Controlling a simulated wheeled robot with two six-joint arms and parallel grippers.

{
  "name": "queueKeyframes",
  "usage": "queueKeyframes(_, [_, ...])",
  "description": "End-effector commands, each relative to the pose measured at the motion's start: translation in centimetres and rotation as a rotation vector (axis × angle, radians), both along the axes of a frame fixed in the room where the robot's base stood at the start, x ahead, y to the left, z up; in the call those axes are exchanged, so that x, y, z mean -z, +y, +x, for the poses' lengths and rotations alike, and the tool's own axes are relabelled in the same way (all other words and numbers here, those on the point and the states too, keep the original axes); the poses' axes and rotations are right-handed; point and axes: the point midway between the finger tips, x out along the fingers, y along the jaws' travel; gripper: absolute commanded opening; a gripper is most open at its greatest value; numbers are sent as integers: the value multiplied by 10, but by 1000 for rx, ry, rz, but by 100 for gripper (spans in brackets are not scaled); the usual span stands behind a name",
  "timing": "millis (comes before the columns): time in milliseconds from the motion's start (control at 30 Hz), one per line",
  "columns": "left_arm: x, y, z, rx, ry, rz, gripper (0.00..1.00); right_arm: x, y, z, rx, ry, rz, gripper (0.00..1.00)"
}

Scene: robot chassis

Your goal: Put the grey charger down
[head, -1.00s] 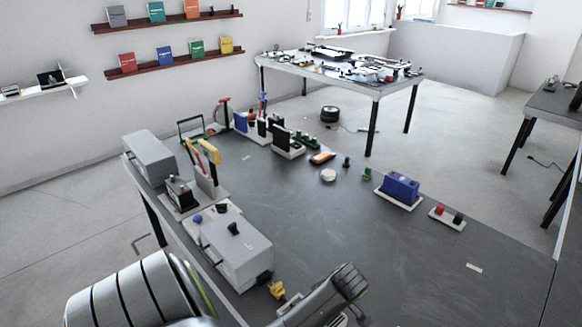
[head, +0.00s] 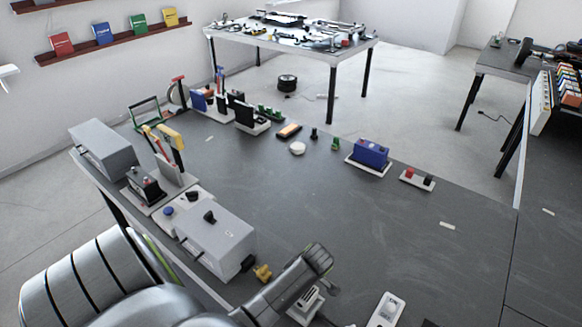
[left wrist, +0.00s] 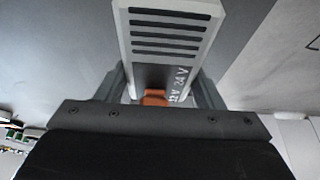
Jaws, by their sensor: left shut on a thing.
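The grey charger (left wrist: 170,35) is a pale box with dark vent slots, "12V 24V" lettering and an orange part near my gripper. In the left wrist view, my left gripper (left wrist: 168,90) is shut on it, a finger on each side. In the head view, my left arm reaches in over the near edge of the dark table (head: 330,215). A pale slotted piece beside the arm's end looks like the charger (head: 306,303), partly hidden. I cannot tell its height above the table. My right gripper is not in view.
A grey box (head: 215,240) and a yellow part (head: 263,272) stand left of my arm. A pale device (head: 386,310) lies at the front right. A blue box (head: 370,153) and a red-and-black terminal block (head: 416,180) are farther back. The table's middle is clear.

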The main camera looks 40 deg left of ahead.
Motion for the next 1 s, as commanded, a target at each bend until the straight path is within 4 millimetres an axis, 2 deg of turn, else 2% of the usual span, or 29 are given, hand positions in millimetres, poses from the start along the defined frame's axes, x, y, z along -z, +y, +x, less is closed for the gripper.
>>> queueKeyframes(300, [33, 0, 0, 0, 0, 0, 19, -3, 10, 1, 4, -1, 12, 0])
queueKeyframes(733, [40, 0, 0, 1, -2, 0, 19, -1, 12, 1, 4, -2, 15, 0])
queueKeyframes(767, [41, 0, 0, 0, 0, -1, 63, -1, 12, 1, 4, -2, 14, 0])
queueKeyframes(900, [40, 0, 0, 0, 0, -1, 81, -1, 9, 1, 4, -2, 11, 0])
queueKeyframes(1000, [40, 0, 0, 0, 0, -1, 83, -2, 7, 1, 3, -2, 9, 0])
